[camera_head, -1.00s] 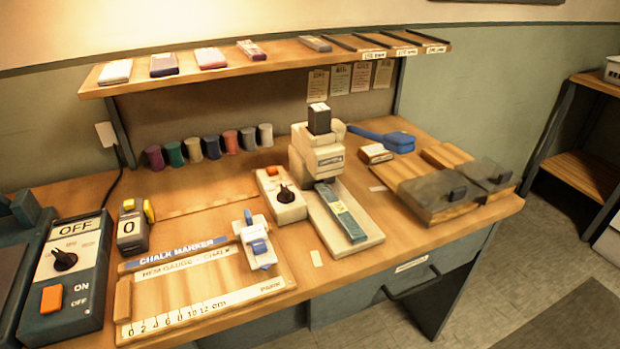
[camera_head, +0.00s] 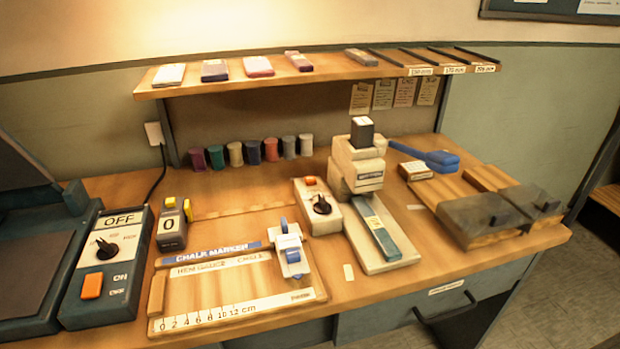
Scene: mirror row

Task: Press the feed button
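A small cream control box (camera_head: 327,220) with a black dial (camera_head: 322,205) and an orange button (camera_head: 310,182) stands on the bench. It is just left of a cream machine (camera_head: 358,165) with a dark block on top. A teal strip (camera_head: 382,238) lies on the machine's base plate. A second orange button (camera_head: 92,286) is on a dark box with an OFF display (camera_head: 122,219) at the left. No label reading "feed" is legible. Neither of my grippers is in view.
A hem gauge board (camera_head: 230,290) with a blue and white slider (camera_head: 290,252) lies at the front. A counter (camera_head: 172,224) reads 0. Spools (camera_head: 253,152) line the back under a shelf (camera_head: 320,72). A blue-handled tool (camera_head: 438,160) and dark-topped blocks (camera_head: 485,220) are at right.

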